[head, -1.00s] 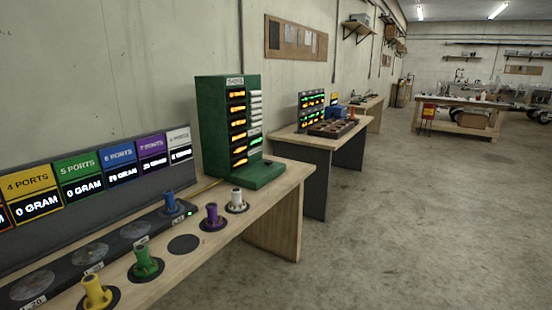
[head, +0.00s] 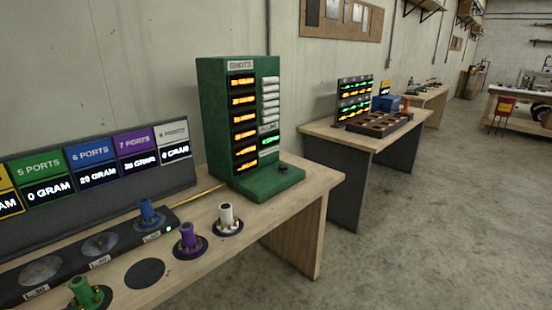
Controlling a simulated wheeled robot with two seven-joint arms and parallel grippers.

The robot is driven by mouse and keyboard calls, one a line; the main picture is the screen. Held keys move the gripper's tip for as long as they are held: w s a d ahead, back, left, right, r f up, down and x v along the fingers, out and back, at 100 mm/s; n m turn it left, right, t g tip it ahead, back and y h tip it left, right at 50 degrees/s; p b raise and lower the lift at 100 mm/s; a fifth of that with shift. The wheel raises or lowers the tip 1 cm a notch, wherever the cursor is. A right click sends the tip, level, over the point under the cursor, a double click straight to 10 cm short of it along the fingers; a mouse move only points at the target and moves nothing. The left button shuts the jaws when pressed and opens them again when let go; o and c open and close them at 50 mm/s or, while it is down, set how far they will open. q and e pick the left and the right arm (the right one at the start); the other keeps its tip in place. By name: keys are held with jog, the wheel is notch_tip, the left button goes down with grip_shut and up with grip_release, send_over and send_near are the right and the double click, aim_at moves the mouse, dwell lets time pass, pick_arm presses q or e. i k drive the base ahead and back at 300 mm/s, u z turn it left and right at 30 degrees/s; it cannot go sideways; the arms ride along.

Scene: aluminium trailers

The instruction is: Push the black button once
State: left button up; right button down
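A small black button (head: 283,168) sits on the right part of the green base of a tall green cabinet (head: 228,130). The cabinet stands at the far right end of the near wooden table. Its front has several orange-lit displays on the left, a column of white rolls or bars on the right, and one green-lit display. Neither of my grippers shows in the head view.
The near wooden table (head: 285,212) carries white (head: 227,215), purple (head: 187,238), blue (head: 148,211) and green (head: 84,291) pegs. A dark panel of port displays (head: 100,168) stands behind. A second table (head: 335,133) is beyond. The concrete floor (head: 430,230) at right is clear.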

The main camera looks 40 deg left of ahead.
aim_at(282, 167)
jog(key=u, duration=0.7)
jog(key=i, duration=0.85)
jog(key=u, duration=0.95)
